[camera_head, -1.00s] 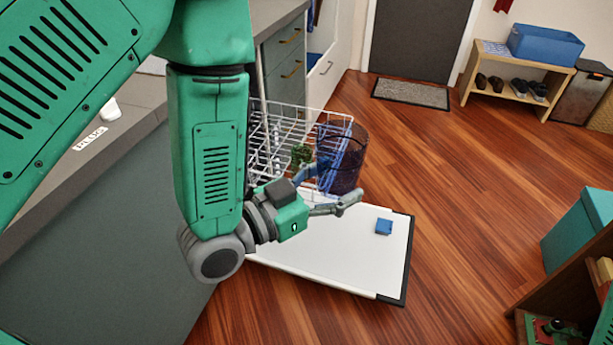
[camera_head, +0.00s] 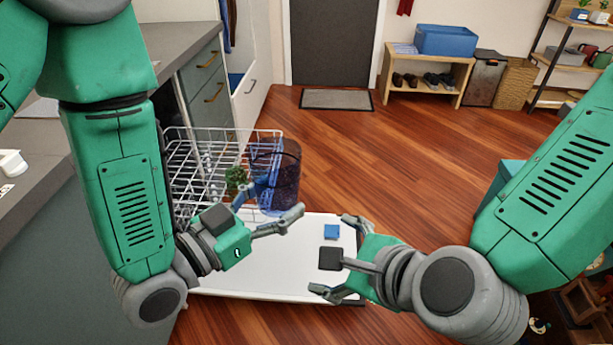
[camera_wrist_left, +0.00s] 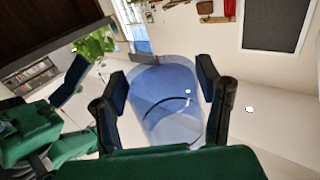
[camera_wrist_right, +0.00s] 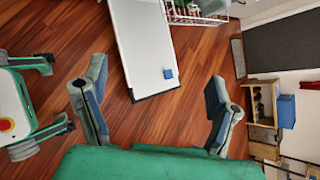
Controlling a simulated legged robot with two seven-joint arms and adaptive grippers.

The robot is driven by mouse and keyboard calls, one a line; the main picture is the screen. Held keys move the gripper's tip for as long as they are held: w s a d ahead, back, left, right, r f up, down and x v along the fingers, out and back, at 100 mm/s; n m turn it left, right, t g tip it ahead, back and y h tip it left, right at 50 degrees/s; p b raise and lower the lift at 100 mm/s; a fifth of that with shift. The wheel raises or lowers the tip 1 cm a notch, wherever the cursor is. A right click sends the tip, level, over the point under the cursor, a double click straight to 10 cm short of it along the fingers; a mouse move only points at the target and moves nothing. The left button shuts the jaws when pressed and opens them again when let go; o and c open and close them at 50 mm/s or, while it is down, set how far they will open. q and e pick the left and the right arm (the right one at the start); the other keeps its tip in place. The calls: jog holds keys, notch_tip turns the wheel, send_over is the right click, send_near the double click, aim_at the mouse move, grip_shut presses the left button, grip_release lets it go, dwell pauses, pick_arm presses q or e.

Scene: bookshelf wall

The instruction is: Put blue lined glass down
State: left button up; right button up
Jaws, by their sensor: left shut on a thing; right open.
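The blue lined glass (camera_head: 277,178) is a see-through dark blue tumbler with lighter blue stripes. It also shows in the left wrist view (camera_wrist_left: 170,95), between the fingers. My left gripper (camera_head: 268,207) is shut on the glass and holds it in front of the dish rack, over the far part of the white open door. Whether the glass touches anything below is hidden. My right gripper (camera_head: 335,258) is open and empty at the door's right edge. It also shows in the right wrist view (camera_wrist_right: 155,105), with nothing between its fingers.
A white wire rack (camera_head: 190,160) stands behind my left gripper, with a green plant (camera_head: 236,177) beside the glass. A small blue block (camera_head: 331,231) lies on the white door (camera_head: 255,275). Open wooden floor (camera_head: 400,150) lies to the right.

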aim_at(263, 163)
jog(key=a+r+m, duration=0.1)
jog(key=r+m, duration=0.1)
jog(key=r, duration=0.2)
jog(key=a+r+m+t+y, duration=0.1)
jog(key=a+r+m, duration=0.1)
jog(key=r, duration=0.2)
jog(key=w+a+r+m+t+y, duration=0.1)
jog(key=r+m, duration=0.2)
jog(key=r, duration=0.2)
jog(key=shift+a, duration=0.15)
jog(key=shift+w+a+r+t, duration=0.1)
jog(key=shift+a+r+t, duration=0.1)
jog(key=shift+t, duration=0.1)
pick_arm(q)
jog(key=shift+o, duration=0.2)
pick_arm(e)
jog(key=x, duration=1.1)
jog(key=shift+w+a+f, duration=0.2)
pick_arm(q)
jog(key=shift+s+d, duration=0.1)
jog(key=shift+r, duration=0.1)
pick_arm(e)
jog(key=c, duration=1.4)
pick_arm(q)
jog(key=o, duration=1.2)
jog(key=shift+o, duration=0.2)
